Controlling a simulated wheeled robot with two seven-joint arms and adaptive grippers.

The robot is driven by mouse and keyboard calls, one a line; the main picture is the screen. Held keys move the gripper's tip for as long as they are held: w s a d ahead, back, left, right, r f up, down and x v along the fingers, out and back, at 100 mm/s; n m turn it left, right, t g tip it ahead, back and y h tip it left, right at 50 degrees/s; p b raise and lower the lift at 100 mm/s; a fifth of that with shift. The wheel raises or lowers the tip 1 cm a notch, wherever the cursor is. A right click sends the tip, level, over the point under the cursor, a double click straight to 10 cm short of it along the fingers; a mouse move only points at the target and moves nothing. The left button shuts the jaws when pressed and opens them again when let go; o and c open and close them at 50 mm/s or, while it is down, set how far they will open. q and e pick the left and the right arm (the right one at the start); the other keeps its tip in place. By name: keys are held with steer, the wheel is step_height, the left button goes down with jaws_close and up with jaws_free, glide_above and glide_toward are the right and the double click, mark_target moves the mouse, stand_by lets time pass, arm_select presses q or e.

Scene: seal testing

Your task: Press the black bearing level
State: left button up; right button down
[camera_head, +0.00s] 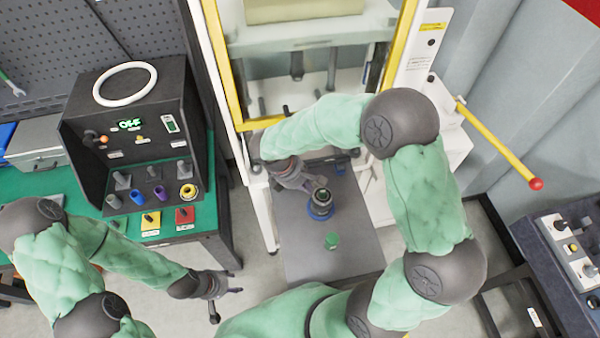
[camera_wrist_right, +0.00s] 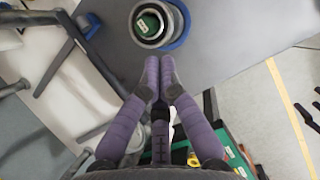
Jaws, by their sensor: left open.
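The bearing assembly stands on a grey table plate (camera_head: 325,265) below the press frame. In the head view it shows as a blue ring (camera_head: 320,212) with a dark part (camera_head: 321,198) on top, which I take for the black bearing. In the right wrist view it is a grey ring (camera_wrist_right: 147,40) inside a blue rim (camera_wrist_right: 184,28), with a labelled green part (camera_wrist_right: 149,24) in the middle. I cannot tell whether the bearing is level. My right gripper (camera_wrist_right: 158,64) has its fingertips together, empty, beside the assembly. My left gripper (camera_head: 228,283) is open and empty, away at lower left.
The yellow-edged press frame (camera_head: 230,65) rises behind, with a yellow lever (camera_head: 497,142) at right. A black test box (camera_head: 135,135) stands on the green bench at left.

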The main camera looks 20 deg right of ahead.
steer(key=shift+n, duration=0.8)
steer(key=b+x, duration=0.1)
steer(key=x, duration=0.1)
steer(key=b+x, duration=0.3)
steer(key=shift+w+f, duration=0.2)
steer(key=shift+f, duration=0.15)
step_height(320, 180, up, 6)
steer(key=p, duration=0.5)
glide_above(315, 195)
steer(key=a, duration=0.1)
steer(key=shift+a, duration=0.1)
steer(key=shift+a, duration=0.1)
